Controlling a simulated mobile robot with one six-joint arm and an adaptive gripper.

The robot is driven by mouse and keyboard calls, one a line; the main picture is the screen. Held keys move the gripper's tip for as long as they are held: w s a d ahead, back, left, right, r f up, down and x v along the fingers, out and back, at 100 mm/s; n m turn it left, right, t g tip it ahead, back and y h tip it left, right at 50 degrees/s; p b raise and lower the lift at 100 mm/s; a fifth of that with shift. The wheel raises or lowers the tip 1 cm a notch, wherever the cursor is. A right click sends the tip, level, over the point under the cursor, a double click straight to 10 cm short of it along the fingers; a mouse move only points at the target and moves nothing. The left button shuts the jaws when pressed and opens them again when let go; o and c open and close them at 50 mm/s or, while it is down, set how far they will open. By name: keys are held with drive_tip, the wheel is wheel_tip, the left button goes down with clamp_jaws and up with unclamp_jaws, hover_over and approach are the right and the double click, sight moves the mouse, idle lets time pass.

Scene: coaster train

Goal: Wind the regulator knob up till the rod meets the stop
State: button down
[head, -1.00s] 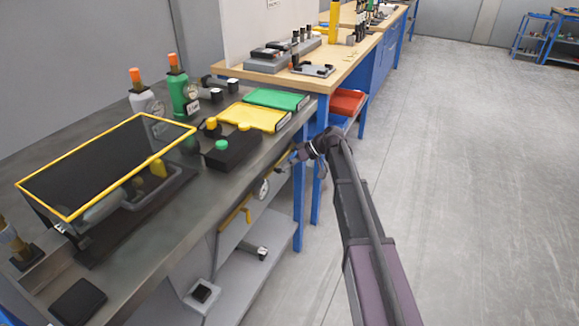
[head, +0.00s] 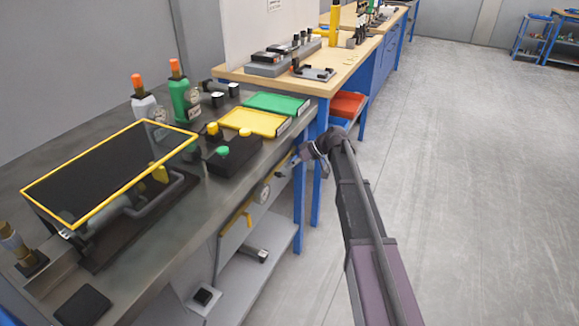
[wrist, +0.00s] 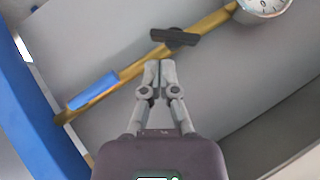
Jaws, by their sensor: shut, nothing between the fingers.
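In the wrist view a black bar-shaped handle (wrist: 174,37) sits across a yellow pipe (wrist: 215,22); it may be the regulator knob, but I cannot be sure. A round white-faced gauge (wrist: 265,5) is on the pipe at the top right, partly cut off. My gripper (wrist: 158,66) is shut and empty, its tips just below the handle in the picture; I cannot tell whether they touch. In the head view my gripper (head: 287,167) is small, by the bench's front side, near the gauge (head: 262,193). I cannot make out a rod or stop.
A blue sleeve (wrist: 93,90) is on the pipe's lower left, near a blue post (wrist: 35,100). The grey bench (head: 150,265) carries a yellow-framed dark panel (head: 110,170), bottles and trays. A shelf (head: 265,240) lies below. Open floor (head: 470,200) is at the right.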

drive_tip(key=p+v, duration=0.4)
drive_tip(key=v, duration=0.5)
drive_tip(key=shift+w+d+f+p, duration=0.25)
drive_tip(key=shift+w+p, duration=0.05)
drive_tip(key=shift+w, duration=0.05)
drive_tip(key=c, duration=1.4)
unclamp_jaws()
drive_tip(key=c, duration=1)
unclamp_jaws()
drive_tip(key=o, duration=0.7)
drive_tip(key=shift+s+f+b, duration=0.25)
drive_tip(key=shift+f+b, duration=0.1)
drive_tip(key=shift+b, duration=0.15)
drive_tip(key=o, duration=0.3)
drive_tip(key=s+f+b, duration=0.1)
drive_tip(key=b, duration=0.1)
drive_tip(key=s+f+m+t+y+b, duration=0.1)
drive_tip(key=b, duration=0.1)
drive_tip(key=s+d+f+y+b, duration=0.1)
drive_tip(key=b, duration=0.1)
drive_tip(key=shift+s+d+m+t, duration=0.1)
drive_tip(key=shift+s+m+t, duration=0.15)
drive_tip(key=shift+m+t, duration=0.15)
drive_tip(key=y+b, duration=0.1)
drive_tip(key=s+m+t+b, duration=0.1)
drive_tip(key=shift+s+d+f+y+b, duration=0.1)
drive_tip(key=shift+s+d+y+b, duration=0.2)
drive_tip(key=shift+d+y+b, duration=0.1)
drive_tip(key=shift+a, duration=0.1)
